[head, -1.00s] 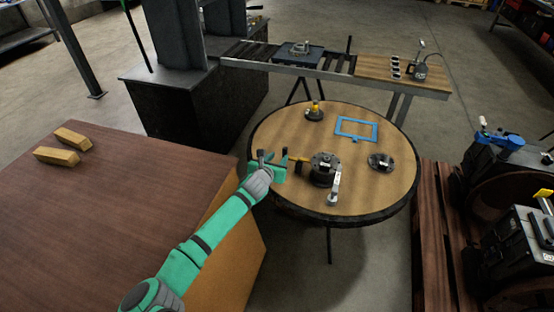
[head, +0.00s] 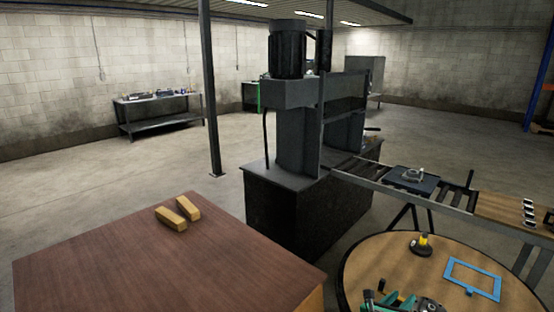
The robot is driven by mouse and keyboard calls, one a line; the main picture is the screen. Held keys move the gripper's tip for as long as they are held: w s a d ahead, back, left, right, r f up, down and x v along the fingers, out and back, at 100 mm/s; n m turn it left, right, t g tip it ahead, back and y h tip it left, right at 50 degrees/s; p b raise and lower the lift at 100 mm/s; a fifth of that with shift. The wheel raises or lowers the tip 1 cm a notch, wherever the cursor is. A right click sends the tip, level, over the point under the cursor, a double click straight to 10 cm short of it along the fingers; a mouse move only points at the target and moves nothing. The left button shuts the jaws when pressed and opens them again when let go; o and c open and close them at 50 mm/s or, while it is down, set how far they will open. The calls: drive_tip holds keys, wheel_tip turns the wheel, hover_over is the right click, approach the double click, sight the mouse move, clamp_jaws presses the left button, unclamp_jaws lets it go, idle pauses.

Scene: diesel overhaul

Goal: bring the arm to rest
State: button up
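The rest of my arm is below the picture. A dark metal part (head: 429,305) lies just right of the gripper, also cut off by the frame.
A small part with a yellow top (head: 421,243) and a blue frame (head: 473,279) are on the round table. A brown table (head: 150,265) with two yellowish blocks (head: 178,213) is at left. A dark press (head: 298,130) and a roller conveyor (head: 380,185) stand behind. Open floor lies beyond.

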drive_tip(key=s+d+r+n+t+h, duration=0.2)
drive_tip(key=s+r+n+t, duration=0.4)
drive_tip(key=s+n, duration=0.75)
drive_tip(key=s+a+f+n+t+y, duration=0.1)
drive_tip(key=s+a+f+n+y, duration=0.25)
drive_tip(key=s+a+n, duration=0.4)
drive_tip(key=s+a+f+n+y, duration=0.3)
drive_tip(key=s+a+n+y, duration=0.1)
drive_tip(key=a+n, duration=0.5)
drive_tip(key=s+a+f+n+t+y, duration=0.1)
drive_tip(key=s+a+f+n+y, duration=0.3)
drive_tip(key=s+a+n, duration=0.45)
drive_tip(key=s+a+r+n+g+y, duration=0.1)
drive_tip(key=s+a+n+g+y, duration=0.1)
drive_tip(key=s+a, duration=1.3)
drive_tip(key=a+n, duration=0.1)
drive_tip(key=a, duration=0.1)
drive_tip(key=shift+s+a+r, duration=0.15)
drive_tip(key=shift+s+a, duration=0.2)
drive_tip(key=shift+d, duration=0.15)
